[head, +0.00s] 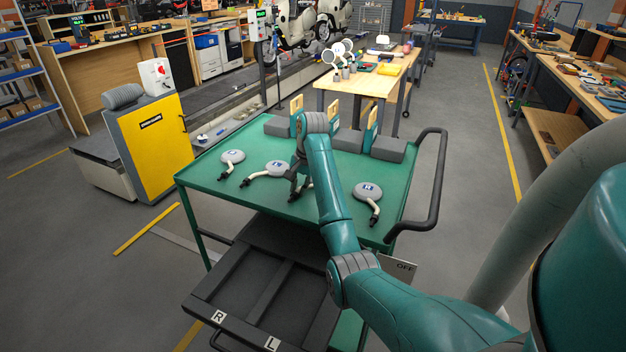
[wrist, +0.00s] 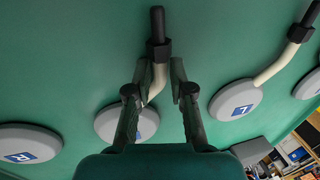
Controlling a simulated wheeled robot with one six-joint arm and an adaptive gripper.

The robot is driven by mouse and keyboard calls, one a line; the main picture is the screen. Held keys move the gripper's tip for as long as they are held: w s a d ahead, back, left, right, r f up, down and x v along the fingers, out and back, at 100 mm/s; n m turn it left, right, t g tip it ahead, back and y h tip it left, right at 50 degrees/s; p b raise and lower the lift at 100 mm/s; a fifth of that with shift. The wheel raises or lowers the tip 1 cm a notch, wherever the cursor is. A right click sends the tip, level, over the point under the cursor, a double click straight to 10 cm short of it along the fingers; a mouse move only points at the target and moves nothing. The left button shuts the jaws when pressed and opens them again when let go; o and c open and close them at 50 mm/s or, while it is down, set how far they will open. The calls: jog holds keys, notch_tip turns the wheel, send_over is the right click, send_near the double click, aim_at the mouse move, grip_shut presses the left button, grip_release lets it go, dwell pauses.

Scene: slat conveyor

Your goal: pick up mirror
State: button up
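Several round grey mirrors with bent cream stems and black threaded ends lie on the green cart top (head: 205,178). In the wrist view one mirror (wrist: 110,122) has its stem (wrist: 159,78) between the fingers of my gripper (wrist: 160,82). The fingers are apart, with a small gap beside the stem. In the head view my gripper (head: 298,185) is low over the cart, and my arm mostly hides this mirror. An R-marked mirror (head: 367,190) lies to its right. An L-marked mirror (wrist: 235,100) shows in the wrist view. Another mirror (head: 233,156) lies at the far left.
Grey blocks with wooden and green uprights (head: 388,149) line the cart's back edge. A black divided tray (head: 255,280) marked R and L sits lower at the front. A dark handle (head: 436,185) rises at the right. A yellow cabinet (head: 152,148) stands left.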

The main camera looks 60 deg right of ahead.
grip_shut()
dwell(0.4)
